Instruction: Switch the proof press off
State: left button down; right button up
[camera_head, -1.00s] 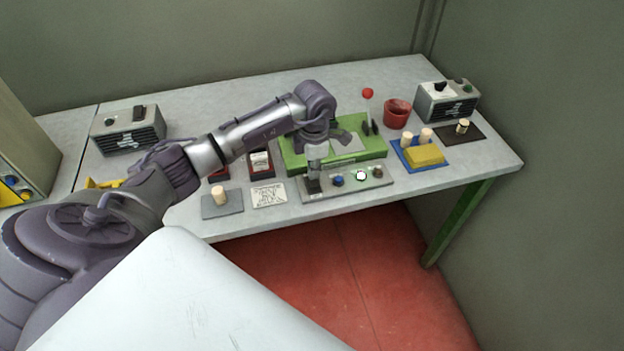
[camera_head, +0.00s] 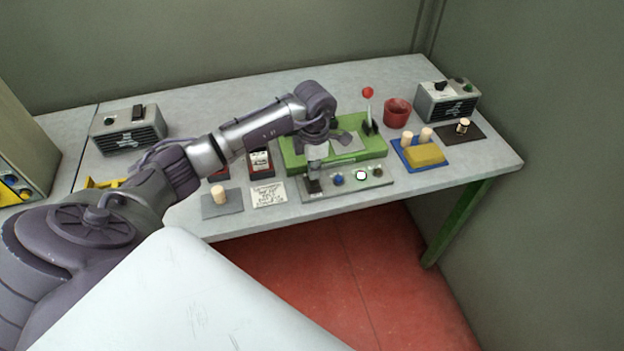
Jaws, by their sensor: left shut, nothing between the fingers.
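The proof press (camera_head: 375,150) is a green base with a grey plate on top and an upright lever with a red ball (camera_head: 368,92) at its right rear. A grey control strip (camera_head: 345,188) lies along its front edge. It carries a blue knob (camera_head: 337,180), a pale round button with a dark rim (camera_head: 362,175) and a dark green knob (camera_head: 378,171). My left gripper (camera_head: 314,184) points down at the strip's left end, shut and empty. It covers whatever control is there; I cannot tell whether it touches. My right gripper is not in view.
Dark stamp pads (camera_head: 262,164), a grey pad with a cork (camera_head: 221,197) and a white card (camera_head: 269,194) lie left of the strip. A red cup (camera_head: 397,113), a blue tray (camera_head: 408,158) with corks and a yellow block, and a grey switch box (camera_head: 447,101) stand right.

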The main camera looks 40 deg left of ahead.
aim_at(314, 183)
pick_arm(q)
jog(key=shift+f+b, duration=1.15)
jog(key=shift+f, duration=0.25)
dwell(0.4)
jog(key=shift+r+p, duration=0.6)
jog(key=shift+r, duration=0.15)
jog(key=shift+r+p, duration=1.65)
jog(key=shift+r, duration=1.2)
jog(key=shift+f, duration=0.1)
